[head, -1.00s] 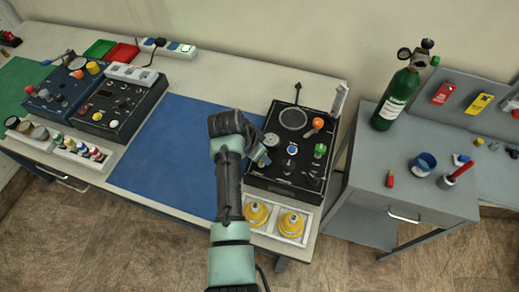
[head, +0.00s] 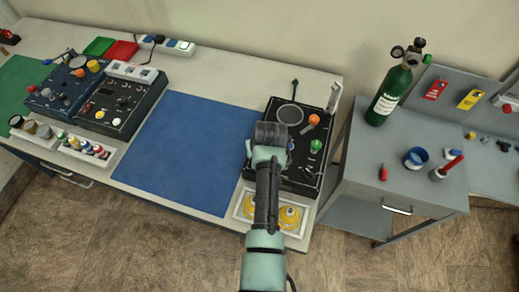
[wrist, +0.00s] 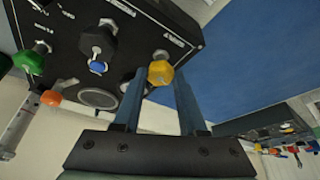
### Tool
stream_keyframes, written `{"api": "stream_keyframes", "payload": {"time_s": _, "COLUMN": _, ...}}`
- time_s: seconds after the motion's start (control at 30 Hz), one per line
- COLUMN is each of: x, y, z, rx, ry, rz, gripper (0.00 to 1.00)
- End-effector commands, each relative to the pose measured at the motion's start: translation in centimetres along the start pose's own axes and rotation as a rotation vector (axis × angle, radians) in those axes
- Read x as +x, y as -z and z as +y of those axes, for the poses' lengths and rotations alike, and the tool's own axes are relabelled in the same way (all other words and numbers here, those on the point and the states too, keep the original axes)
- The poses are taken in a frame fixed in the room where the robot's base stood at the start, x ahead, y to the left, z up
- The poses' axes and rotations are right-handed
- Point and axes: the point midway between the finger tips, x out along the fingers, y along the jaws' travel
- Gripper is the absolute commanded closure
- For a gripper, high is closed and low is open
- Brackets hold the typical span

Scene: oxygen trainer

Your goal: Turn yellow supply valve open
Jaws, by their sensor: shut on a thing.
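The yellow supply valve knob (wrist: 160,73) shows in the wrist view at the edge of the black trainer panel (wrist: 65,65). My gripper (wrist: 159,80) has its two blue fingers on either side of the knob and is shut on it. In the head view my gripper (head: 271,136) is over the left part of the black panel (head: 300,178) and hides the yellow knob. I cannot tell how far the knob is turned.
On the panel are a blue knob (wrist: 97,67), a green knob (head: 315,146), an orange knob (head: 314,119) and a round grille (head: 290,115). A clear blue mat (head: 185,150) lies to the left. A green cylinder (head: 390,95) stands on the grey cabinet to the right.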

Motion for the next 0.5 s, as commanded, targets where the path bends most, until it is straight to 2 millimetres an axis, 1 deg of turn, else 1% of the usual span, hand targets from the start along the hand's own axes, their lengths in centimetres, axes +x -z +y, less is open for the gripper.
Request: {"api": "stream_keyframes", "payload": {"time_s": 0.5, "x": 0.26, "y": 0.07, "z": 0.45, "rx": -0.444, "ry": 0.183, "rz": 0.001, "gripper": 1.00}}
